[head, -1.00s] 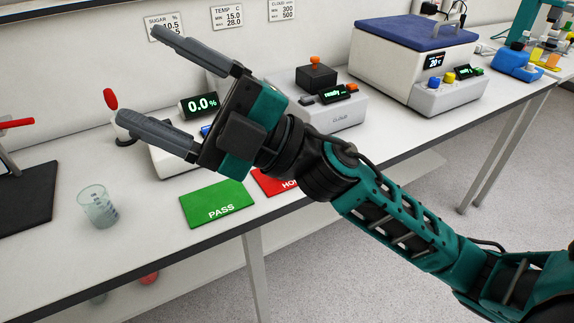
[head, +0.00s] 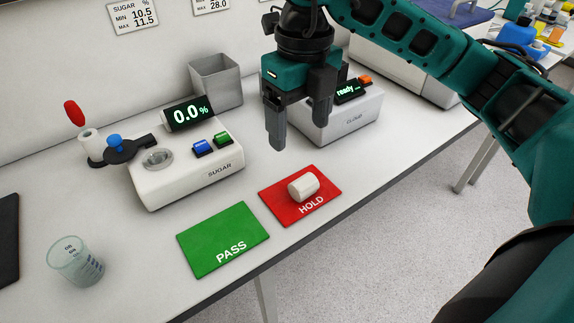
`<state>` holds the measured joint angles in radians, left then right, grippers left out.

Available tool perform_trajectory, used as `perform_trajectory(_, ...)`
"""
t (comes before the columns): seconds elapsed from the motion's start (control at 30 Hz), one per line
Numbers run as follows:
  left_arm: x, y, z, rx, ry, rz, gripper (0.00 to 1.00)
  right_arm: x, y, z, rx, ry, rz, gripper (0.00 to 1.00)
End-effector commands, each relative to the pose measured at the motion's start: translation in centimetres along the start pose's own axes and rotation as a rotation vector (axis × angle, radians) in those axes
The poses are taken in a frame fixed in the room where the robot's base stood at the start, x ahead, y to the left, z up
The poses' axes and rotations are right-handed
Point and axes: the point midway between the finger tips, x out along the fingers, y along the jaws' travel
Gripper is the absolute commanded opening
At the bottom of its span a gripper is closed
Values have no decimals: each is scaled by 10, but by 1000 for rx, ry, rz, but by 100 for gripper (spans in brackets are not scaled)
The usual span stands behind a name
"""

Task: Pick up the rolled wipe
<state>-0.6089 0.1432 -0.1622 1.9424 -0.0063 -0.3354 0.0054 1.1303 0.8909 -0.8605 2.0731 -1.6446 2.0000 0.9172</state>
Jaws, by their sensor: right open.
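The rolled wipe, a short white roll (head: 304,186), lies on its side on the red HOLD mat (head: 275,203), near the front of the bench. My right gripper (head: 298,127) points down above and behind it, over the bench between the sugar meter and the cloud meter. Its two dark fingers are apart with nothing between them. It is clear of the roll. My left gripper is not in view.
The green PASS mat (head: 222,238) lies left of the HOLD mat. The sugar meter (head: 185,175), cloud meter (head: 345,122) and a grey bin (head: 216,82) stand behind. A glass beaker (head: 76,262) stands at left. The bench's front edge runs close to the mats.

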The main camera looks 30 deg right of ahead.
Motion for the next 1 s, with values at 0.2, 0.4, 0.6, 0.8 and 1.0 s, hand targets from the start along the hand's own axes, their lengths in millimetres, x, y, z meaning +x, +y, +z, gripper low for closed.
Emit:
perform_trajectory(0.2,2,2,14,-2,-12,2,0,28,-4,-2,6,8,-14,79)
perform_trajectory(0.4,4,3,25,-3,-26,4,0,60,-4,-2,5,6,-13,79)
perform_trajectory(0.6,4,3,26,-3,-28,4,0,76,-4,-2,5,4,-13,79)
perform_trajectory(0.8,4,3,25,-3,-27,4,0,100,-6,-7,4,7,-12,79)
perform_trajectory(1.0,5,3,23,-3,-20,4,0,125,-7,-8,4,4,-11,79)
